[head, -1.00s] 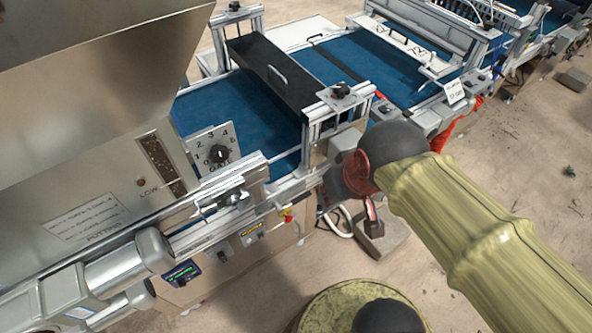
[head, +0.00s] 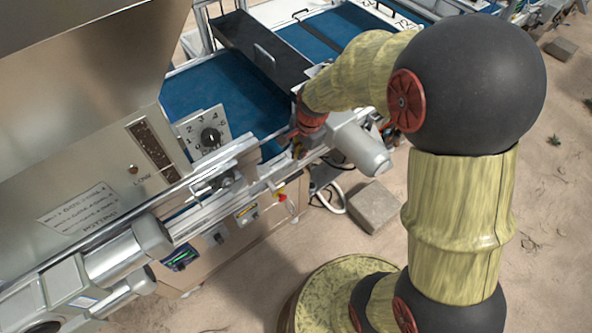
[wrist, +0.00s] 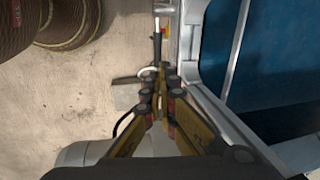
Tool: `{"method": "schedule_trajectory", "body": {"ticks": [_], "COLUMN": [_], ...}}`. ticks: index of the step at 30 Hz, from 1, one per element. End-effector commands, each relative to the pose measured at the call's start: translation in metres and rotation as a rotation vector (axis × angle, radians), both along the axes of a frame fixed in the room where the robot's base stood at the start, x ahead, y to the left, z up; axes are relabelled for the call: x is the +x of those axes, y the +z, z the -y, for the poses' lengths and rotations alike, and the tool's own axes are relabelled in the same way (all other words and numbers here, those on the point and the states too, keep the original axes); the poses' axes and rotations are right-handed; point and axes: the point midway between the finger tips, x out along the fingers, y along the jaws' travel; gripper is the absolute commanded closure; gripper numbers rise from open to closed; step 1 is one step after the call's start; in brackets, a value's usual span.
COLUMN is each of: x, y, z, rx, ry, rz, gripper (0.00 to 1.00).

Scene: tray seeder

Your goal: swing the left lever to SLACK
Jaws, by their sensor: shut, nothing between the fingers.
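My gripper (wrist: 158,82) shows in the wrist view with its yellow and black fingers drawn together, empty. It is over the machine's near side rail. A thin dark upright rod (wrist: 157,42) shows just beyond the fingertips, beside the rail; I cannot tell whether it is the left lever. No SLACK label is readable in either view. In the head view my arm reaches over to the rail at the belt's near edge, and the fingers are mostly hidden behind the wrist.
A blue belt (head: 230,95) lies behind the rail. A grey motor-like cylinder (head: 361,148) juts out near my wrist. A concrete block (head: 373,206) and white hose (head: 333,200) lie on sandy floor.

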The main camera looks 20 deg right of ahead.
Motion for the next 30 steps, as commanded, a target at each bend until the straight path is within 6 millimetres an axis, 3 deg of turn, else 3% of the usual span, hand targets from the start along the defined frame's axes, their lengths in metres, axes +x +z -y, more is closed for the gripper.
{"method": "schedule_trajectory", "body": {"ticks": [7,21,30], "x": [0.002,0.019,0.025], "y": [-0.014,-0.102,-0.134], "z": [-0.001,-0.006,-0.008], "rx": [0.008,0.007,0.007], "ry": [-0.047,-0.044,-0.044], "rz": [-0.003,-0.002,0.0], "gripper": [1.0,1.0,1.0]}}
